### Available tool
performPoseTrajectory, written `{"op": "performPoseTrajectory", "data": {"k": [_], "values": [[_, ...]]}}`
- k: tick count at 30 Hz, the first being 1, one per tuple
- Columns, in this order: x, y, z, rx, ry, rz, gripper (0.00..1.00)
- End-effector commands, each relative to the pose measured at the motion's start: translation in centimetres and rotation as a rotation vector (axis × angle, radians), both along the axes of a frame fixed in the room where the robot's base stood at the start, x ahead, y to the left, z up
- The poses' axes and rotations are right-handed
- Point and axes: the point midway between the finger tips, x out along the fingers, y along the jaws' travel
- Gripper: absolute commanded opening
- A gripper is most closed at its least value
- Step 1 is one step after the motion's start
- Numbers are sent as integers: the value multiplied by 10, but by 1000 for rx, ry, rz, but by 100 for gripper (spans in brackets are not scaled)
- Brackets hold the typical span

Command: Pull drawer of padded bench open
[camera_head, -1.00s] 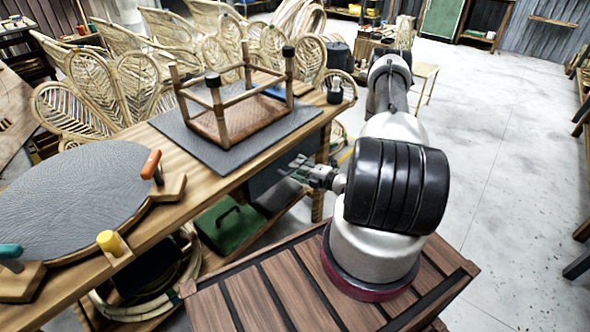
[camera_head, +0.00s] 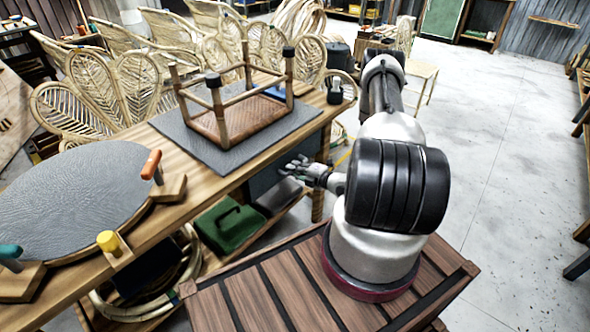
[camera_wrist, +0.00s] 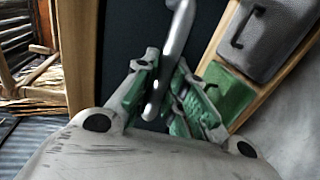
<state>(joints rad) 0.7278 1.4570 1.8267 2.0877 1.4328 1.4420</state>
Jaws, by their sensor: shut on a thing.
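The padded bench (camera_head: 222,178) is a long wooden workbench with grey pads on top, at the left and middle of the head view. Its dark drawer front (camera_head: 266,178) shows under the tabletop, and it also fills the upper middle of the wrist view (camera_wrist: 118,35). A silver bar handle (camera_wrist: 174,45) stands out from the drawer front. My gripper (camera_head: 294,166) is at the drawer front. In the wrist view its green-padded fingers (camera_wrist: 163,82) are on either side of the handle and shut on it. The handle is hidden in the head view. I see no clear gap at the drawer.
A green case (camera_head: 230,225) and a grey case (camera_wrist: 268,35) lie on the lower shelf. The floor (camera_head: 500,150) at the right is clear.

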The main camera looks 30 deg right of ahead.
Motion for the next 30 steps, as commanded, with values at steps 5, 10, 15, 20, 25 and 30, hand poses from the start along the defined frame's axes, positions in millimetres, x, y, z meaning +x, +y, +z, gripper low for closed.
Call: {"op": "performPoseTrajectory", "data": {"k": [5, 10, 15, 20, 25, 30], "values": [[-15, -6, -1, 2, 3, -3, 0], [-46, -18, -1, 3, 4, -6, 0], [-88, -33, -1, 3, 3, -8, 0], [-130, -48, -1, 1, 1, -7, 0], [-174, -64, -1, 0, 1, -6, 0], [-212, -78, -1, -1, 2, -6, 0]]}}
